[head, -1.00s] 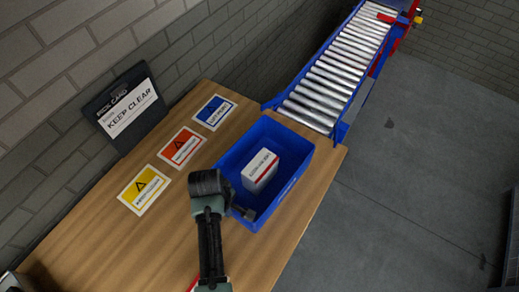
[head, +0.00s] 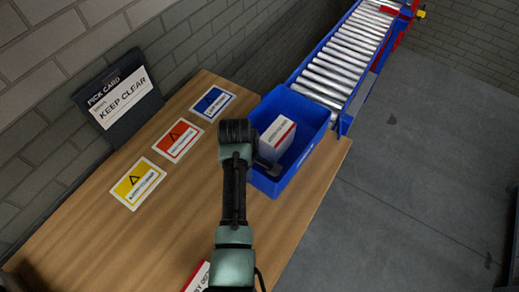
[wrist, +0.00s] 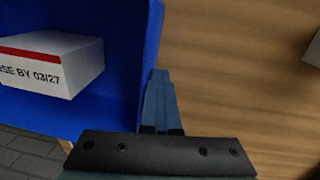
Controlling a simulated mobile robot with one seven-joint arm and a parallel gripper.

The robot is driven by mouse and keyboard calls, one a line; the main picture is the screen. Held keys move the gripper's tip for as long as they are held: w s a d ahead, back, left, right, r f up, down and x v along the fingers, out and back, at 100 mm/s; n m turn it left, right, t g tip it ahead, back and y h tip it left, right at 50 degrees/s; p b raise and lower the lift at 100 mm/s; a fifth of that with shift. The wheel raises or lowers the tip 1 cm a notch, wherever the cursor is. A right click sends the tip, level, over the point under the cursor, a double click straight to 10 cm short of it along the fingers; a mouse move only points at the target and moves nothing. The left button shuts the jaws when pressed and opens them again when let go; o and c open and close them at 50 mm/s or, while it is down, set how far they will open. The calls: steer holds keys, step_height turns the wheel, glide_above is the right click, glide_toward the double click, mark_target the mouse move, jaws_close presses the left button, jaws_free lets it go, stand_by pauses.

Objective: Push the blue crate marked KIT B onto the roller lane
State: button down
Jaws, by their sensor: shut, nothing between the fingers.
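The blue crate (head: 309,152) sits at the far end of the wooden table, its far side at the near end of the roller lane (head: 335,72). It holds a white box (head: 277,132) with a red stripe. No KIT B marking is legible. My gripper (head: 264,166) is shut and empty at the crate's near side. In the wrist view my fingers (wrist: 160,100) are together right beside the blue crate wall (wrist: 135,65); they look touching, but contact is hard to tell. The white box (wrist: 52,62) also shows there, reading "USE BY 03/27".
Blue (head: 213,103), red (head: 178,140) and yellow (head: 138,183) cards lie on the table (head: 165,235) left of my arm. A dark KEEP CLEAR sign (head: 121,98) stands by the brick wall. A red-and-white item (head: 198,277) is partly hidden by my arm. Grey floor lies right.

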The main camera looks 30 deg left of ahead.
mark_target(280, 129)
steer(key=w+b, duration=0.3)
steer(key=w, duration=0.1)
steer(key=w+b, duration=0.2)
steer(key=w, duration=0.1)
steer(key=shift+d+f+b, duration=0.3)
steer(key=shift+f+b, duration=0.05)
steer(key=w+b, duration=0.1)
steer(key=b, duration=0.1)
steer(key=w+b, duration=0.2)
steer(key=shift+w+d+f, duration=0.1)
steer(key=shift+w+d, duration=0.05)
steer(key=shift+w, duration=0.1)
steer(key=w+b, duration=0.3)
steer(key=b, duration=0.3)
steer(key=shift+w+d+f, duration=0.1)
steer(key=shift+w+d, duration=0.05)
steer(key=shift+w, duration=0.2)
steer(key=w+b, duration=0.2)
steer(key=b, duration=0.4)
steer(key=shift+w, duration=0.35)
steer(key=shift+w+d+b, duration=0.1)
steer(key=shift+w+b, duration=0.2)
steer(key=shift+b, duration=0.45)
steer(key=shift+r+p, duration=0.25)
steer(key=shift+p, duration=0.15)
